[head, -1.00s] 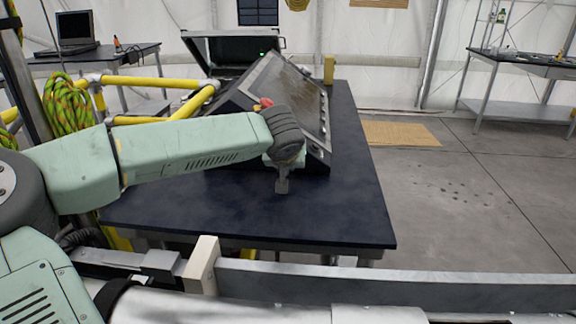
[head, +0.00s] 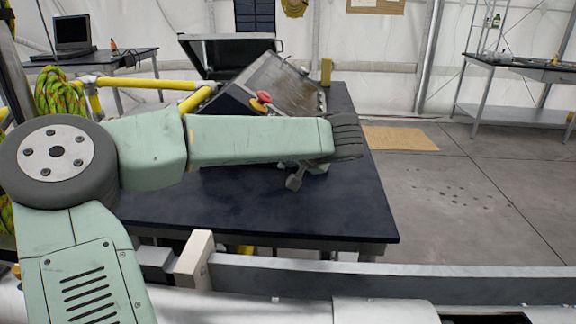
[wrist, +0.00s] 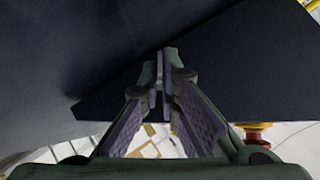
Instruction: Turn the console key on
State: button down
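The console (head: 290,85) has a sloped panel and a dark side, and stands on the dark table. A red button on a yellow base (head: 264,97) is on its near left corner; it also shows at the lower right of the wrist view (wrist: 256,128). I cannot make out the key in either view. My gripper (wrist: 166,58) shows in the wrist view with its fingertips together and nothing visible between them. A dark console face (wrist: 220,80) lies beyond the tips; I cannot tell whether they touch it. In the head view my arm hides most of the gripper.
The table (head: 250,215) is bare in front of the console. An open black case (head: 225,55) stands behind it. Yellow rails (head: 130,83) and coiled rope (head: 60,95) are at the left. A metal rail (head: 400,275) runs along the front. Open floor lies right.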

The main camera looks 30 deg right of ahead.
jog(key=t, duration=0.1)
jog(key=m+t+y, duration=0.1)
jog(key=m+y+b, duration=0.1)
jog(key=shift+s+d+f+t, duration=0.2)
jog(key=shift+d+f+t, duration=0.05)
jog(key=shift+f+t, duration=0.15)
jog(key=shift+f+m+t+y+b, duration=0.15)
jog(key=shift+m+t+y+b, duration=0.15)
jog(key=shift+m+t+y, duration=0.5)
jog(key=shift+m+t, duration=0.3)
jog(key=c, duration=1.8)
grip_release()
jog(key=shift+s, duration=0.15)
jog(key=v, duration=0.7)
jog(key=shift+s, duration=0.15)
